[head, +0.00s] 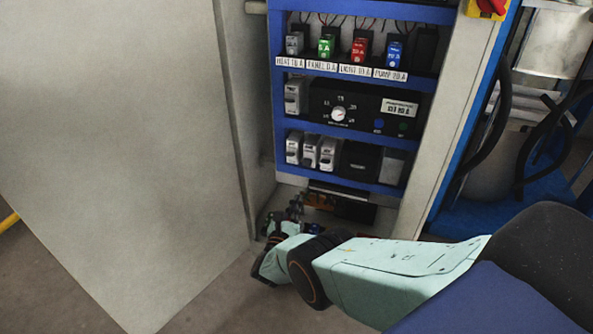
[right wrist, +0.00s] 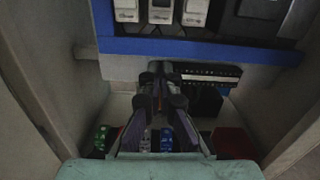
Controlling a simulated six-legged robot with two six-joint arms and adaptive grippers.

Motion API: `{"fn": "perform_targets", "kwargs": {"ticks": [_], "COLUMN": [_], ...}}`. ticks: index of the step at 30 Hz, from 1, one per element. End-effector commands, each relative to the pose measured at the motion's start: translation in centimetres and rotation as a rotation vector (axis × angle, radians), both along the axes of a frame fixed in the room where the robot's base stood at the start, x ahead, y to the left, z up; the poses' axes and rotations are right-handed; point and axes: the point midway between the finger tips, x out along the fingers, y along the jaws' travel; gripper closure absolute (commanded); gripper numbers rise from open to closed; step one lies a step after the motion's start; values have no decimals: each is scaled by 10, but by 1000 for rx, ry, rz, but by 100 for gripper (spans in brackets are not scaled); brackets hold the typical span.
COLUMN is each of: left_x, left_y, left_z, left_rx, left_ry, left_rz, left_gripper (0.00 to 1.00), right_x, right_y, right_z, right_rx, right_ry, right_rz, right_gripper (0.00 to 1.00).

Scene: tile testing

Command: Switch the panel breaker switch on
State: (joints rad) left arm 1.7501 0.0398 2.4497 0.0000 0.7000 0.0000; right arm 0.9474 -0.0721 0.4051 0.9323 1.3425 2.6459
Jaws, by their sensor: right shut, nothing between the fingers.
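The panel breaker switch (head: 326,47) is the green one in the top row of the cabinet, above a white label that seems to read PANEL. Its lever position is too small to tell. My right gripper (head: 294,205) is low at the bottom of the cabinet, well below the green switch. In the right wrist view my right gripper (right wrist: 159,68) is shut and empty, its fingertips in front of the cabinet's lower part. The green switch is outside the wrist view. My left gripper is not in view.
Beside the green switch are a grey breaker (head: 293,44), a red one (head: 360,50) and a blue one (head: 394,53). A dial module (head: 340,114) sits in the middle row. The open cabinet door (head: 130,130) stands at left. Blue shelf bars (right wrist: 185,48) cross above my right gripper.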

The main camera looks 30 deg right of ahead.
Motion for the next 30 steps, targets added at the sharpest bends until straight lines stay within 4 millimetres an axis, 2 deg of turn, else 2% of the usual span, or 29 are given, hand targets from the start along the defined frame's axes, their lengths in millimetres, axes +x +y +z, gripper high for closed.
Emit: {"fn": "perform_targets", "kwargs": {"ticks": [16,30], "left_x": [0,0], "left_y": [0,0], "left_z": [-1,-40], "left_rx": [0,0], "left_ry": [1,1], "left_rz": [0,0], "left_gripper": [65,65], "right_x": [-2,44], "right_y": [-7,-57], "right_z": [3,6], "right_rx": [19,19], "right_ry": [-37,-38], "right_rz": [-17,-14], "right_gripper": [100,100]}}
